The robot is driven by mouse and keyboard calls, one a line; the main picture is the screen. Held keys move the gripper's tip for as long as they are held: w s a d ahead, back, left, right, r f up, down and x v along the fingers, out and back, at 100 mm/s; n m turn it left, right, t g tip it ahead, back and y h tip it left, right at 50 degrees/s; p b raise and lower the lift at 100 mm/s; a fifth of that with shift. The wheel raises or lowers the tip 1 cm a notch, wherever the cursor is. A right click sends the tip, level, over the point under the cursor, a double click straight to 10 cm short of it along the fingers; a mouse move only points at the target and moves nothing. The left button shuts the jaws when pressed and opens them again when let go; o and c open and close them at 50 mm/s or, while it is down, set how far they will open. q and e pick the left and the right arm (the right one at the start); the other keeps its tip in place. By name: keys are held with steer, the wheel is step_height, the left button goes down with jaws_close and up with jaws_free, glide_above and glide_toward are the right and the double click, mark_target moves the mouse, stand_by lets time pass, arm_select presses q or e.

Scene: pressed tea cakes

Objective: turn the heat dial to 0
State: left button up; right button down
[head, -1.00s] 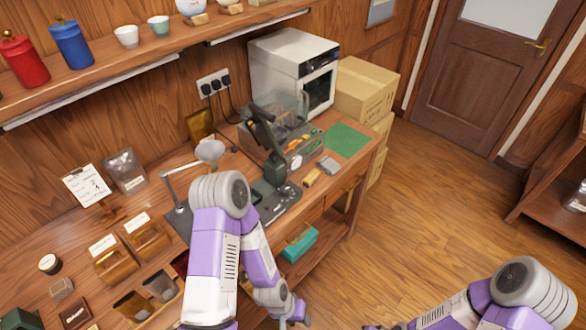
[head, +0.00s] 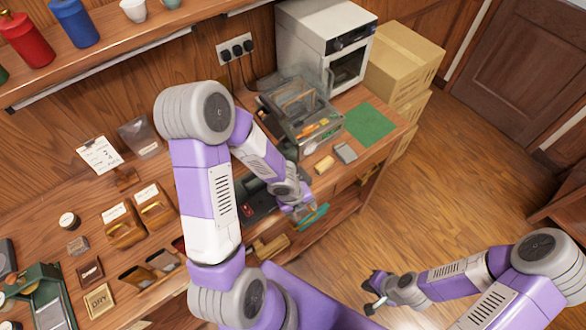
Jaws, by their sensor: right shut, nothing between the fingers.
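I cannot make out the heat dial or its number. A dark machine base (head: 262,203) with a small red patch shows on the bench, partly behind my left arm. The white oven (head: 312,38) at the back has a dark control strip, too small to read. My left gripper (head: 308,207) is over the bench's front edge, just right of the dark base; its fingers are too small to tell open from shut. My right gripper (head: 371,301) is shut and empty, out over the floor in front of the bench.
A clear bin (head: 300,112) of tools, a green mat (head: 370,123), a yellow block (head: 324,164) and a grey block (head: 345,153) lie on the bench's right part. Cardboard boxes (head: 405,62) stand beyond. The wooden floor (head: 440,180) at right is free.

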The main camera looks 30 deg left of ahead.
arm_select(q)
steer(key=w+a+r+m+t+y+p, duration=0.25)
steer(key=w+a+r+m, duration=0.25)
steer(key=a+r+m, duration=0.3)
steer(key=shift+m+y, duration=0.25)
steer(key=shift+m, duration=0.55)
steer(key=b+x, duration=0.1)
steer(key=x, duration=0.1)
steer(key=b+x, duration=0.1)
steer(key=x, duration=0.1)
steer(key=b+x, duration=0.1)
steer(key=x, duration=0.1)
steer(key=shift+d, duration=0.3)
steer(key=shift+w+f+b, duration=0.3)
steer(key=shift+f+b, duration=0.05)
steer(key=shift+f, duration=0.15)
arm_select(e)
steer(key=shift+f, duration=0.2)
arm_select(q)
steer(key=c, duration=1)
arm_select(e)
steer(key=shift+f, duration=0.15)
